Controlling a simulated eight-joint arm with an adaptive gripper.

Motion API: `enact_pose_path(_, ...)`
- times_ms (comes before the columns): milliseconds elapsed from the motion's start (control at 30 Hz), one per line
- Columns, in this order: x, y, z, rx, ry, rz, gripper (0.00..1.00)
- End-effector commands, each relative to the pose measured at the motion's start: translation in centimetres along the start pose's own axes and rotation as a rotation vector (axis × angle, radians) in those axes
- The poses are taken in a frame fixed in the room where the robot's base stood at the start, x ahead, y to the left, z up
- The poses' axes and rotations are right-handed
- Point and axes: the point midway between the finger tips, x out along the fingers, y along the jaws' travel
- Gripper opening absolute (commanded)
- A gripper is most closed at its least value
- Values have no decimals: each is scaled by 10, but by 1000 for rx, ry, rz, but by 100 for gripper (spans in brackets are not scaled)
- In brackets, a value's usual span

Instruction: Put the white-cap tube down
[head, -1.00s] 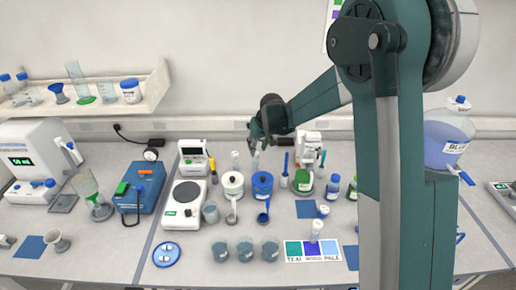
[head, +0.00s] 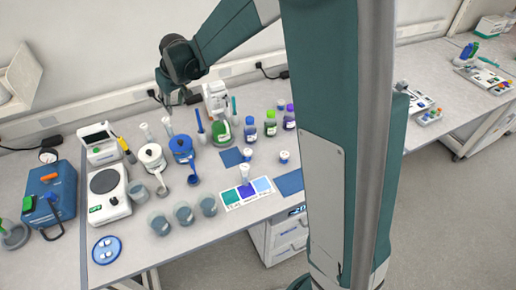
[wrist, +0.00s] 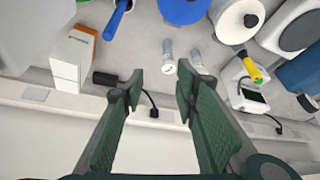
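My gripper (head: 172,98) hangs above the back of the bench in the head view. In the wrist view my gripper (wrist: 158,84) has its two green-padded fingers apart, with nothing between them. Two slim clear tubes with pale caps stand just beyond the fingertips: one tube (wrist: 168,56) lies ahead of the gap, the other tube (wrist: 196,58) beside it. In the head view these are a tube (head: 167,126) just below my gripper and a tube (head: 145,131) to its left.
A white-lidded pot (head: 152,157) and a blue-lidded pot (head: 183,150) stand in front of the tubes. Beakers (head: 184,215) line the bench front. A blue mat (head: 231,157) is bare.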

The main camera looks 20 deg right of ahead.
Motion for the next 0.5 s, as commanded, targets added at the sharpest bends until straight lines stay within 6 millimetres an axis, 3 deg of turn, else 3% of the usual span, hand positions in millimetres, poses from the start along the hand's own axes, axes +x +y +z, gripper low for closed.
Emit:
enact_pose_path(100, -28, 5, 14, 15, 8, 9, 30)
enact_pose_path(500, -107, 16, 62, 61, 40, 39, 30)
